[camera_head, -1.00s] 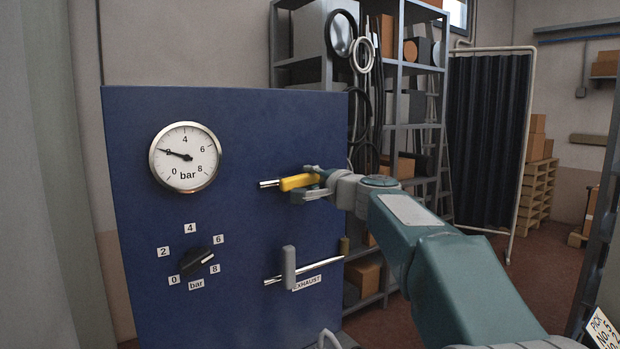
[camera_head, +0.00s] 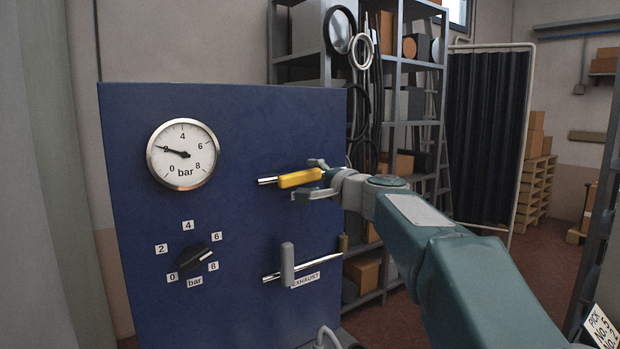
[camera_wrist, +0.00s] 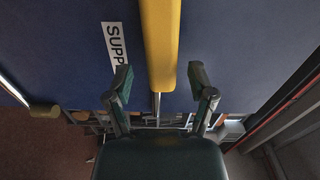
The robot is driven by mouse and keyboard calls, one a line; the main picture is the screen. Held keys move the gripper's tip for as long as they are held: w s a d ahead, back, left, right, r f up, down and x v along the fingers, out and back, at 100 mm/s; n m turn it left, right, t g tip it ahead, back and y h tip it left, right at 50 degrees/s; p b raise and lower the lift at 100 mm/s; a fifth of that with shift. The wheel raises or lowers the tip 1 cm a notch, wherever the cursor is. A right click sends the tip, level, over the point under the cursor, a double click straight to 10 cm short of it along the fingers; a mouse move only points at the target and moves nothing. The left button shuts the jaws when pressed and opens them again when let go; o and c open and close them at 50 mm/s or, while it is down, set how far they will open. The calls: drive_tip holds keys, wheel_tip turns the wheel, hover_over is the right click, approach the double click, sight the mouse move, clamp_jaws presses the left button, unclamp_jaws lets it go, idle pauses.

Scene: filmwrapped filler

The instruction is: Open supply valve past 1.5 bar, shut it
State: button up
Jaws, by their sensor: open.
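The yellow supply valve handle (camera_head: 300,179) lies level, in line with its pipe, on the blue panel (camera_head: 240,130). The round gauge (camera_head: 183,153) has its needle pointing left, at about the 2 mark. My gripper (camera_head: 307,178) is open, its fingers above and below the handle's right end. In the wrist view, the handle (camera_wrist: 161,45) runs between the two spread fingers (camera_wrist: 160,79), with a gap on each side. A label beside it reads "SUPP" (camera_wrist: 115,45), the rest hidden by a finger.
Below is the exhaust valve with an upright grey handle (camera_head: 287,264) across its pipe. A black knob (camera_head: 194,258) with a bar scale sits under the gauge. Metal shelving (camera_head: 395,100) stands behind the panel, and a dark folding screen (camera_head: 487,140) to the right.

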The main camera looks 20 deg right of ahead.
drive_tip(key=v, duration=1)
drive_tip(key=shift+s+f, duration=0.1)
drive_tip(key=s+a+f+n+g, duration=0.7)
drive_tip(key=s+a+f, duration=0.5)
drive_tip(key=f, duration=0.2)
drive_tip(key=s+d+f+n+g+h, duration=0.2)
drive_tip(key=s+f+n+g+h, duration=0.2)
drive_tip(key=s+f, duration=1)
drive_tip(key=shift+s+d+f+n+g+h, duration=0.35)
drive_tip(key=shift+s+n+h, duration=0.45)
drive_tip(key=shift+n, duration=0.4)
drive_tip(key=shift+w+r, duration=0.1)
